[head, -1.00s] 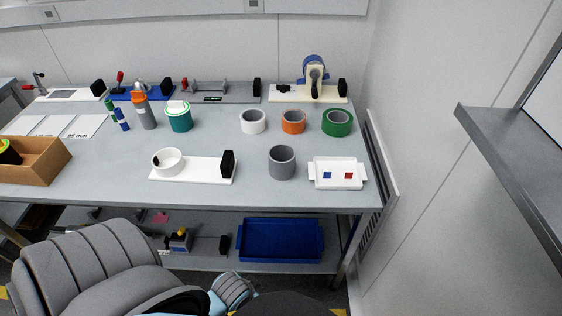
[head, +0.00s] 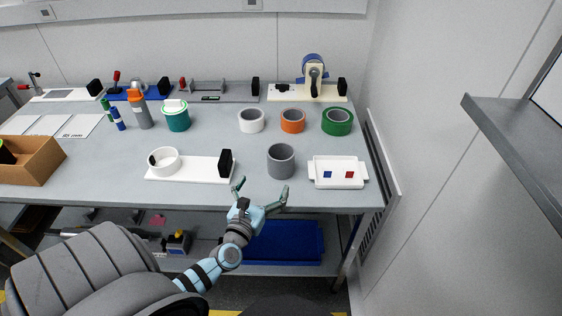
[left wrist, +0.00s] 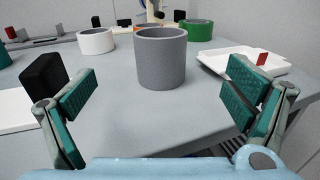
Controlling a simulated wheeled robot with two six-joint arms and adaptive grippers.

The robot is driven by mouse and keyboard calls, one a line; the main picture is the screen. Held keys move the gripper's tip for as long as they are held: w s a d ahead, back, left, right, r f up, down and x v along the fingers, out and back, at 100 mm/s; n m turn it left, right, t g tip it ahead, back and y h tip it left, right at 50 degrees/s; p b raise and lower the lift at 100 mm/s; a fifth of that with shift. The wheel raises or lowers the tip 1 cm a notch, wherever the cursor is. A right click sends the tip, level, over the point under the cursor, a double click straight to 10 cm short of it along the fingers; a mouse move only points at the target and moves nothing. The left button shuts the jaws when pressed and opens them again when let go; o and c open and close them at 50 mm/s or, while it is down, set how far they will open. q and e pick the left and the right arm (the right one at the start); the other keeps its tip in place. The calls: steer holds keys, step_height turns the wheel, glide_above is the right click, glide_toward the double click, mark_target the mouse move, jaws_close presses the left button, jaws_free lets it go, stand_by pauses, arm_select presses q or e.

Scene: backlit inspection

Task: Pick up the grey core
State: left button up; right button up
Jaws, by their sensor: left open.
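The grey core (head: 281,162) is a hollow upright cylinder near the front edge of the table. It also stands in the middle of the left wrist view (left wrist: 161,60), between and beyond my fingers. My left gripper (head: 262,190) is open and empty at the table's front edge, just short of the core and a little to its left. In the left wrist view my left gripper (left wrist: 157,102) shows both green-padded fingers spread wide, apart from the core. My right gripper is not in view.
A white tray (head: 318,184) with a blue and a red square stands right of the core. A white fixture with a black block (head: 226,163) is to its left. White, orange (head: 293,121) and green (head: 337,121) rolls stand behind. A shelf (head: 520,140) juts in at right.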

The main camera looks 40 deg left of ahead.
mark_target(275, 164)
arm_select(q)
steer(key=b+x, duration=0.1)
steer(key=x, duration=0.7)
steer(key=shift+a+f, duration=0.1)
steer(key=shift+a, duration=0.05)
steer(key=b+x, duration=0.1)
steer(key=x, duration=0.1)
steer(key=f+b+x, duration=0.1)
steer(key=x, duration=0.2)
steer(key=shift+w, duration=0.45)
steer(key=shift+r, duration=0.1)
steer(key=c, duration=1.3)
